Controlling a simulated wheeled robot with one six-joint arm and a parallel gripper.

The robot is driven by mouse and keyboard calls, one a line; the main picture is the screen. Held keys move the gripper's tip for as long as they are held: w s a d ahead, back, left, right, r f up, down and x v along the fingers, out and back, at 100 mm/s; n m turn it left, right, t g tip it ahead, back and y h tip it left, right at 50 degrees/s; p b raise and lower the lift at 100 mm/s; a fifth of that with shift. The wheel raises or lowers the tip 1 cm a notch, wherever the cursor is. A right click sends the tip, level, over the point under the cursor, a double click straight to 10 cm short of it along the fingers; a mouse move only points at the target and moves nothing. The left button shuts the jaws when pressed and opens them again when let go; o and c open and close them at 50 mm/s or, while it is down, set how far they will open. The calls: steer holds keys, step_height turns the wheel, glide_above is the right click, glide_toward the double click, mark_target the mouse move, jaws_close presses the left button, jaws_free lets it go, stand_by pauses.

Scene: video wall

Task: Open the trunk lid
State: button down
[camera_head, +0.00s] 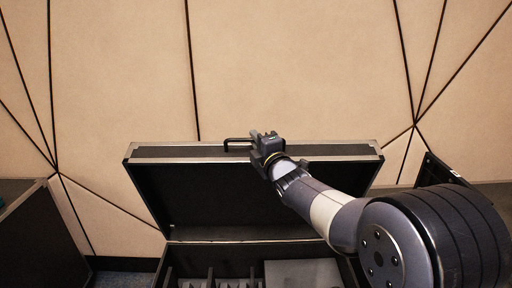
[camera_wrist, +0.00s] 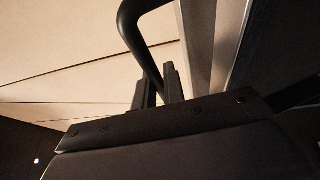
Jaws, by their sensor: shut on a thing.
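The trunk is a black case with metal-edged rims. Its lid (camera_head: 170,193) stands raised in the head view, with the dark inner side facing me and the front edge at the top. A black bar handle (camera_head: 238,141) is on that top edge. My gripper (camera_head: 262,138) is at the right part of the handle, shut on it. In the wrist view the handle (camera_wrist: 140,40) curves down between the two fingers of my gripper (camera_wrist: 160,88). The lid's metal edge (camera_wrist: 229,40) runs alongside. My arm covers the right part of the lid.
The trunk's lower box (camera_head: 220,262) is open below, with grey dividers and a grey panel inside. A dark case (camera_head: 38,235) stands at the left. Another dark object (camera_head: 440,172) is partly hidden behind my arm at right. A beige panelled wall (camera_head: 290,70) rises behind the lid.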

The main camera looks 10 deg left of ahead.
steer(key=shift+s+d+f+b, duration=0.1)
steer(key=shift+s+f+b, duration=0.05)
steer(key=shift+s+b, duration=0.35)
steer(key=shift+s+d+f+b, duration=0.1)
steer(key=shift+s+f+b, duration=0.05)
steer(key=shift+s+b, duration=0.3)
steer(key=c, duration=1.5)
jaws_free()
steer(key=v, duration=1)
steer(key=shift+s+d+b, duration=0.3)
steer(key=shift+b, duration=0.05)
steer(key=shift+f, duration=0.1)
